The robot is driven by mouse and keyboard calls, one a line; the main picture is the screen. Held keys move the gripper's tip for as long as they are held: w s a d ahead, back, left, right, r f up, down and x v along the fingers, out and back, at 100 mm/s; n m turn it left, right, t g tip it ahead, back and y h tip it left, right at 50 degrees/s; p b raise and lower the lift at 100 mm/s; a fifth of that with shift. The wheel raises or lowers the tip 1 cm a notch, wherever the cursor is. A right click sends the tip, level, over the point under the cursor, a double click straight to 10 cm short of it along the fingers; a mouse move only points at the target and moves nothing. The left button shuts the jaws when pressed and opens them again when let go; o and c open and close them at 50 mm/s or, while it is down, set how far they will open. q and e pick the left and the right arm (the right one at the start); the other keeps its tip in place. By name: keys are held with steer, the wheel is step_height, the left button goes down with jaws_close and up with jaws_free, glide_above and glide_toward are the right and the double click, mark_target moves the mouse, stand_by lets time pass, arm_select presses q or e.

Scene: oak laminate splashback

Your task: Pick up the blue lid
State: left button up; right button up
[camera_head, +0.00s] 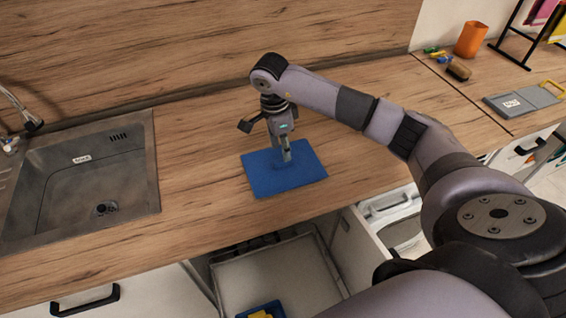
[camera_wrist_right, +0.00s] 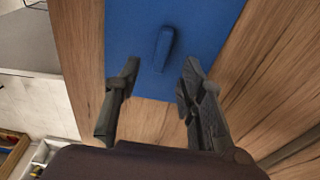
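The blue lid (camera_head: 264,182) lies flat on the wooden counter to the right of the sink. It fills the top middle of the right wrist view (camera_wrist_right: 213,28), where its raised blue handle (camera_wrist_right: 163,48) shows. My right gripper (camera_head: 286,156) points down over the middle of the lid. In the right wrist view my right gripper (camera_wrist_right: 158,76) is open, with one finger on each side of the handle's line and a gap to it on both sides. Whether the fingertips touch the lid cannot be told. My left gripper is not in view.
A steel sink (camera_head: 80,180) is at the left. An open drawer (camera_head: 285,278) below the counter holds a blue and yellow item (camera_head: 262,311). An orange cup (camera_head: 470,40), a brush (camera_head: 458,71) and a grey board (camera_head: 522,101) stand or lie at the right.

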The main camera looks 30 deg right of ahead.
mark_target(282, 160)
step_height(282, 160, down, 4)
steer(key=shift+r+p, duration=0.1)
steer(key=shift+p, duration=0.85)
steer(key=shift+d+f, duration=0.1)
steer(key=shift+f, duration=0.4)
steer(key=shift+c, duration=0.6)
steer(key=shift+c, duration=0.7)
jaws_close()
steer(key=shift+w, duration=0.1)
